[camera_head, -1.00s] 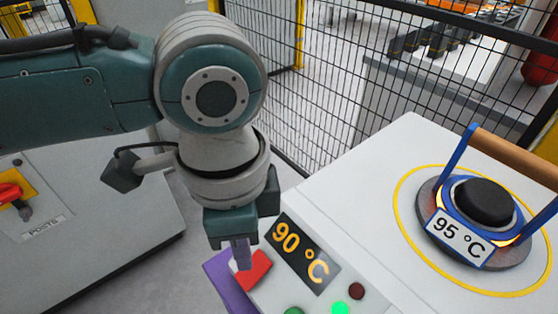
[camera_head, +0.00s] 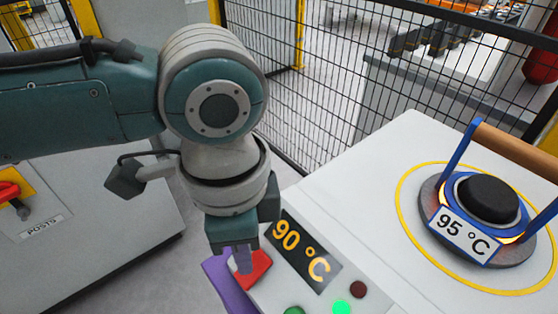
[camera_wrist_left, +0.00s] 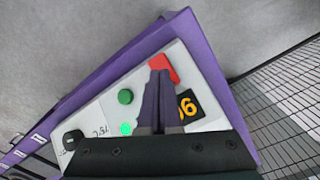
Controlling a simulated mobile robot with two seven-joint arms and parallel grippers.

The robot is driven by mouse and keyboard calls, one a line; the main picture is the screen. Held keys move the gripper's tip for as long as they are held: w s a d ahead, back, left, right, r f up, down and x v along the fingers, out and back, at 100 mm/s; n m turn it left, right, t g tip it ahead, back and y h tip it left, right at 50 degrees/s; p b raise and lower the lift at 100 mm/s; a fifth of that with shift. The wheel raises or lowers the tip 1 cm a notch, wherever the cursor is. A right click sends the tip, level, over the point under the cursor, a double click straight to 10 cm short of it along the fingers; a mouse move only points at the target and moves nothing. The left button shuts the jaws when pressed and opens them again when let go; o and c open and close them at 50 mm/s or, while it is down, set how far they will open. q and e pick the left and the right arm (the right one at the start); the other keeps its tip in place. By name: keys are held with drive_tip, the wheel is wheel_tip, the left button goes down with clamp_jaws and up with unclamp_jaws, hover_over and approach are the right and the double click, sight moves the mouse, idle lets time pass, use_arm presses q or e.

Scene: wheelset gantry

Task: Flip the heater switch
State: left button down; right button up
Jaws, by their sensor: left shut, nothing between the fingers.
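The heater's red switch (camera_head: 254,270) sits on the front panel, left of the display (camera_head: 301,252) that reads 90 °C. My left gripper (camera_head: 243,268) is shut and empty, pointing down with its fingertips at the red switch. In the left wrist view, the closed fingers (camera_wrist_left: 158,80) reach to the red switch (camera_wrist_left: 163,66) and cover part of it. Whether they touch it I cannot tell. A green lamp (camera_head: 341,307) on the panel is lit. My right gripper is not in view.
A round heater plate with a blue-framed part (camera_head: 487,205) marked 95 °C stands on the white top (camera_head: 380,190). It has a wooden handle (camera_head: 515,152). A black mesh fence (camera_head: 330,90) runs behind. A grey cabinet with a red switch (camera_head: 10,192) stands at the left.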

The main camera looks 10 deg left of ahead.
use_arm(q)
drive_tip(key=shift+f+b, duration=0.45)
drive_tip(key=shift+f, duration=0.35)
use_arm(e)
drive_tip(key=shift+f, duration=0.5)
use_arm(q)
wheel_tip(320, 180, up, 7)
drive_tip(key=p, duration=0.8)
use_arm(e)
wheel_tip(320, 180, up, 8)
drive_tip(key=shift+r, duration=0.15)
